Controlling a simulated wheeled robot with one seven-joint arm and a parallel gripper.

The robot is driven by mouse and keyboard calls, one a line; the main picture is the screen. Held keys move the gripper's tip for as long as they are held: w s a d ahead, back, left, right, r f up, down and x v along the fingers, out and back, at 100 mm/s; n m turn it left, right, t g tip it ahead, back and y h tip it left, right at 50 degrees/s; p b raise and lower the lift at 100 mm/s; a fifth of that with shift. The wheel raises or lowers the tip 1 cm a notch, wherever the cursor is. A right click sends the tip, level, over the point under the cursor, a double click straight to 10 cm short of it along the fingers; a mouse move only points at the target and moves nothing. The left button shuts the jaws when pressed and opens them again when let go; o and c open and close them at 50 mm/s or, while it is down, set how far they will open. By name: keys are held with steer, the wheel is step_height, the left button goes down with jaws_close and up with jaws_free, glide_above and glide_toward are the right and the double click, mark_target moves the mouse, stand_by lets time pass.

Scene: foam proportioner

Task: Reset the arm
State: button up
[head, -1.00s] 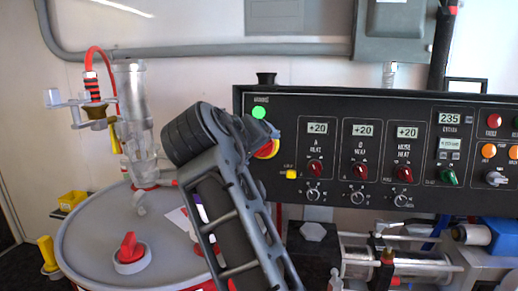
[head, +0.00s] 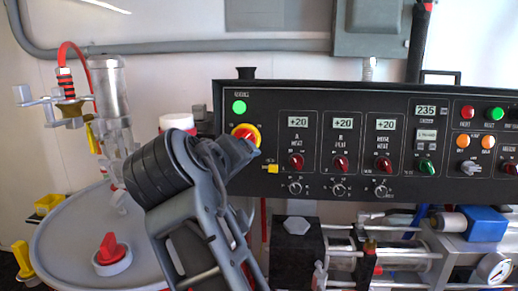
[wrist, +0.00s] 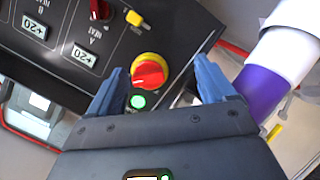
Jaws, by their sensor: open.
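My arm reaches up in the lower middle of the head view, its dark rounded joint in front of the drum and the left end of the control panel. In the wrist view, my gripper (wrist: 164,78) has its two blue-grey fingers wide apart with nothing held between them. A red and yellow rotary switch (wrist: 149,72) shows beyond the gap, clear of the fingers as far as I can see. The same switch (head: 246,134) shows in the head view just above the end of my arm. A green light (head: 239,107) is lit above it.
The black control panel (head: 335,215) with dials and displays fills the right. A grey drum (head: 70,240) with a red valve (head: 110,247) stands at left. A white and purple cylinder (wrist: 262,85) is close to the right finger in the wrist view. Pumps and pipes lie below the panel.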

steer(key=s+d+f+y, duration=0.1)
steer(key=s+d+f, duration=0.25)
steer(key=f, duration=0.55)
steer(key=s+d+f+y, duration=0.15)
steer(key=d+f, duration=0.25)
steer(key=f, duration=0.6)
steer(key=s+d+f+y, duration=0.1)
steer(key=s+d+f, duration=0.7)
steer(key=s+f, duration=0.3)
steer(key=s+d+f+m, duration=0.15)
steer(key=s+d, duration=0.35)
steer(key=s, duration=0.5)
steer(key=s+d+r+m, duration=0.2)
steer(key=s+d+r, duration=0.2)
steer(key=s, duration=0.7)
steer(key=s+d+r+m+t+h, duration=0.1)
steer(key=s+d+r+m, duration=0.2)
steer(key=s, duration=0.9)
step_height(320, 180, up, 4)
steer(key=shift+s+d+f+m, duration=0.25)
steer(key=shift+d+m, duration=0.1)
steer(key=shift+d, duration=0.6)
